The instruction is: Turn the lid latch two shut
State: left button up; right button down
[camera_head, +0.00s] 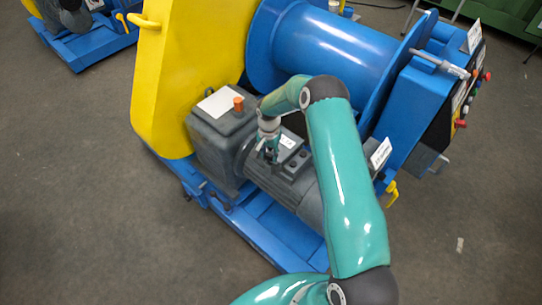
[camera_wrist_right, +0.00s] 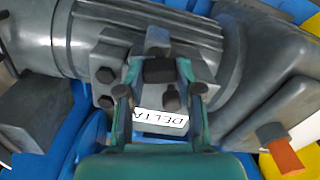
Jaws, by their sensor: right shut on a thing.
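My right gripper (camera_head: 268,152) reaches down onto the terminal box on top of the grey motor (camera_head: 306,197). In the right wrist view the same gripper (camera_wrist_right: 159,76) has its two fingers on either side of a dark block (camera_wrist_right: 158,70) on the box lid, shut on it. The block looks like a latch, but no number shows on it. A white label reading DELTA (camera_wrist_right: 160,121) lies on the lid below it. A grey block (camera_wrist_right: 157,40) and a dark round knob (camera_wrist_right: 172,99) also show on the lid. My left gripper is not in view.
A grey gearbox (camera_head: 219,150) with an orange cap (camera_head: 238,104) stands left of the motor. The tall yellow guard (camera_head: 185,65) and blue drum (camera_head: 325,55) rise behind. A blue cabinet (camera_head: 405,95) with buttons stands right. The floor in front-left is free.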

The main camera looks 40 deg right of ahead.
jog(key=n+b, duration=0.1)
jog(key=n, duration=0.1)
jog(key=n+b, duration=0.1)
jog(key=b, duration=0.1)
jog(key=shift+a+f+n, duration=0.1)
jog(key=shift+a+n, duration=0.1)
jog(key=shift+n, duration=0.2)
jog(key=n+b, duration=0.2)
jog(key=n, duration=0.1)
jog(key=shift+a, duration=0.1)
jog(key=n+b, duration=0.1)
jog(key=n, duration=0.3)
jog(key=shift+s, duration=0.15)
jog(key=shift+s+n+b, duration=0.1)
jog(key=shift+n+b, duration=0.4)
jog(key=shift+n, duration=1.4)
jog(key=c, duration=0.8)
grip_release()
jog(key=shift+r, duration=0.2)
jog(key=shift+o, duration=0.2)
